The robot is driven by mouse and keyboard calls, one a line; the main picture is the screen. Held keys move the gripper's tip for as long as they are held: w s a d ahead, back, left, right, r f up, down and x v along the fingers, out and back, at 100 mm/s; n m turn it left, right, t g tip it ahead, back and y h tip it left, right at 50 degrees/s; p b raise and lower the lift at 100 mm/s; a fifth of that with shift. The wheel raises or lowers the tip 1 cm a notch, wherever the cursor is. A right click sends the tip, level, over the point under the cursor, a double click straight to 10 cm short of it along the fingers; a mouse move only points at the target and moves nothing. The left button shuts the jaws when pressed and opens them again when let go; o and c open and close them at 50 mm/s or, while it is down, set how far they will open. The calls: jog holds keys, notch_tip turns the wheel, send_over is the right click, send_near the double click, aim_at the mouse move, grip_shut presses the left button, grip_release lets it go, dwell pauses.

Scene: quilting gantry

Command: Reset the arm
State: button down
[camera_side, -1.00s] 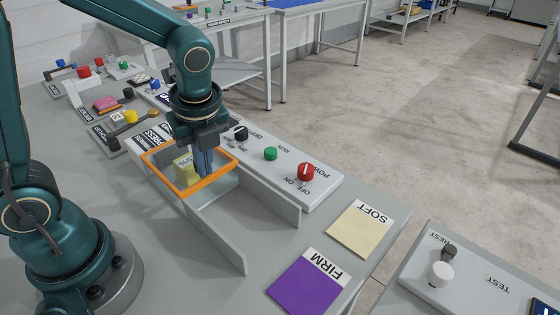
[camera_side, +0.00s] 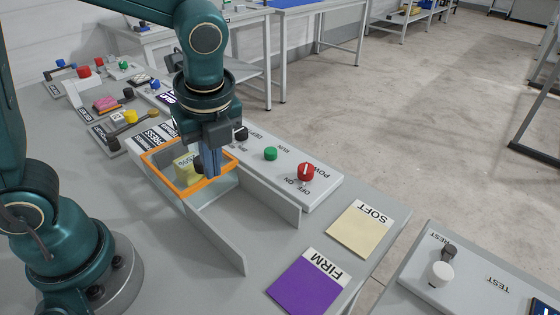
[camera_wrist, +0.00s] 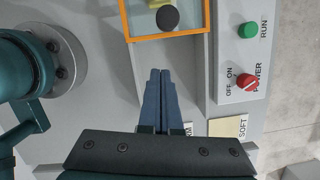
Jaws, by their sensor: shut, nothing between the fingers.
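My gripper (camera_side: 209,168) is shut and empty, pointing down over the right part of the orange-framed clear box in the side view. In the wrist view my gripper (camera_wrist: 160,73) has its two blue-grey fingers together, with nothing between them. The orange-framed box (camera_side: 188,194) holds a yellow block (camera_side: 183,170) and a dark round piece, partly hidden by the fingers. In the wrist view the orange frame (camera_wrist: 165,38) lies beyond the fingertips, with the dark round piece (camera_wrist: 167,17) inside it.
A control panel with a green RUN button (camera_side: 270,153) and a red POWER knob (camera_side: 305,172) runs behind the box. Grey guide walls (camera_side: 222,240) flank a channel. The SOFT pad (camera_side: 360,229) and purple FIRM pad (camera_side: 306,285) lie at the right. Controls crowd the left.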

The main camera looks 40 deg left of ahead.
notch_tip(320, 180, up, 8)
jog(key=s+r+n+t, duration=0.1)
jog(key=s+n, duration=0.1)
jog(key=s, duration=0.1)
jog(key=shift+s+a+f+n+t+h, duration=0.1)
jog(key=shift+s+f+n+t+h, duration=0.5)
jog(key=shift+n, duration=2.5)
jog(key=shift+s+a+f+n+t+h, duration=0.1)
jog(key=shift+s+f+n+t+h, duration=0.45)
jog(key=shift+n, duration=2.55)
jog(key=shift+s+a+f+n+t+h, duration=0.2)
jog(key=shift+s+f+n+t, duration=0.6)
jog(key=shift+n, duration=2.3)
jog(key=shift+w+d+f, duration=0.1)
jog(key=shift+w+f, duration=0.1)
jog(key=shift+f, duration=0.15)
